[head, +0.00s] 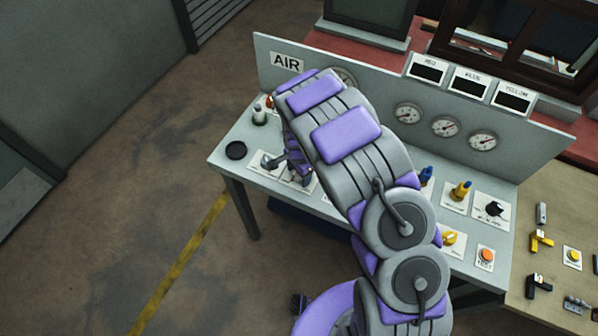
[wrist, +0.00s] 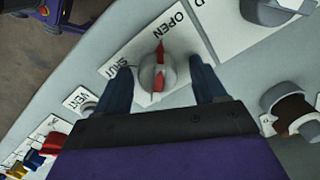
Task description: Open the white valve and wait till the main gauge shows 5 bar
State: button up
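A whitish-grey round knob (wrist: 147,77) with a red pointer sits on a white plate marked OPEN and SHUT in the wrist view. The pointer's upper end lies towards the OPEN word. My gripper (wrist: 160,72) is open, with one dark finger on each side of the knob; I cannot tell whether they touch it. In the head view my gripper (head: 300,167) is low over the left part of the panel, and my arm hides much of that area. A larger gauge (head: 346,75) below the back panel's top edge is mostly hidden by my arm, and its reading is not visible.
Three smaller gauges (head: 445,126) stand on the back panel right of my arm. A silver button (wrist: 89,107) sits beside a VENT label. A white-capped bottle (head: 259,116) and a black disc (head: 236,150) are at the table's left. Coloured valves (head: 461,190) stand to the right.

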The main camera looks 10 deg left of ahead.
jog(key=shift+d+r, duration=0.1)
jog(key=shift+r, duration=0.2)
notch_tip(320, 180, up, 17)
jog(key=shift+s+f, duration=0.2)
jog(key=shift+s, duration=0.05)
dwell(0.6)
jog(key=shift+d, duration=0.1)
